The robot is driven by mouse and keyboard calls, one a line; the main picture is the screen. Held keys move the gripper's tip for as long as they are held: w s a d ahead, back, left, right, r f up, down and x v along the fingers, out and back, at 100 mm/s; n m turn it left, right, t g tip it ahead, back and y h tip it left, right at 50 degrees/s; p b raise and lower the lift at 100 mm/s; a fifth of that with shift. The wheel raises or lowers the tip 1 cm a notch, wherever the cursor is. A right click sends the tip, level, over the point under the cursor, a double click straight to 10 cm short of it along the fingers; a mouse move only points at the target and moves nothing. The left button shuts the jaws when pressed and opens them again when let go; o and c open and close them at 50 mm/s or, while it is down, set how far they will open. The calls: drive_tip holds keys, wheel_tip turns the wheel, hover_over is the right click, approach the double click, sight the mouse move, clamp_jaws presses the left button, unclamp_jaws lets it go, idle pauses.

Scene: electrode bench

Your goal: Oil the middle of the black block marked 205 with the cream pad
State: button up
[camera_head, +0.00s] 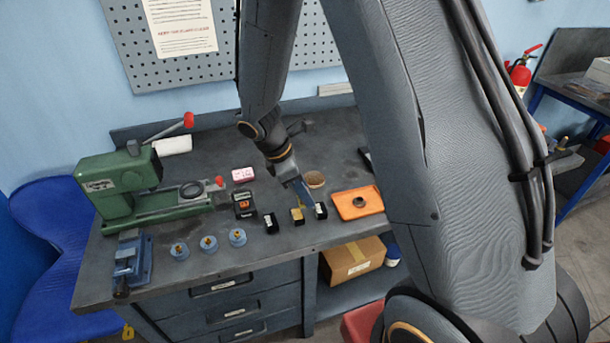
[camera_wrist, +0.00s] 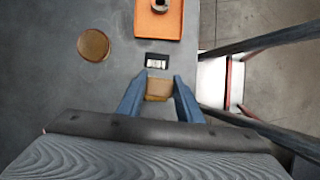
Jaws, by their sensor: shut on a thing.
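My gripper (camera_wrist: 158,92) is shut on the cream pad (camera_wrist: 157,85), a tan block between its two blue fingers. In the head view the pad (camera_head: 298,215) is low over the bench, between two small black blocks. One black block (camera_head: 321,210) is just right of the pad; it also shows directly ahead of the fingers in the wrist view (camera_wrist: 157,61), with a white label. The other black block (camera_head: 271,222) is to the left. The labels are too small to read, so I cannot tell which is 205. Whether the pad touches anything below is unclear.
An orange tray (camera_head: 345,211) with a dark ring is right of the blocks. A round tan dish (camera_head: 315,179) is behind them. Several blue discs (camera_head: 208,244), a dark box (camera_head: 244,205) and a green press (camera_head: 120,185) are to the left. The bench's front edge is close.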

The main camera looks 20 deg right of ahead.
drive_tip(key=shift+r+p, duration=0.6)
drive_tip(key=shift+r, duration=1.2)
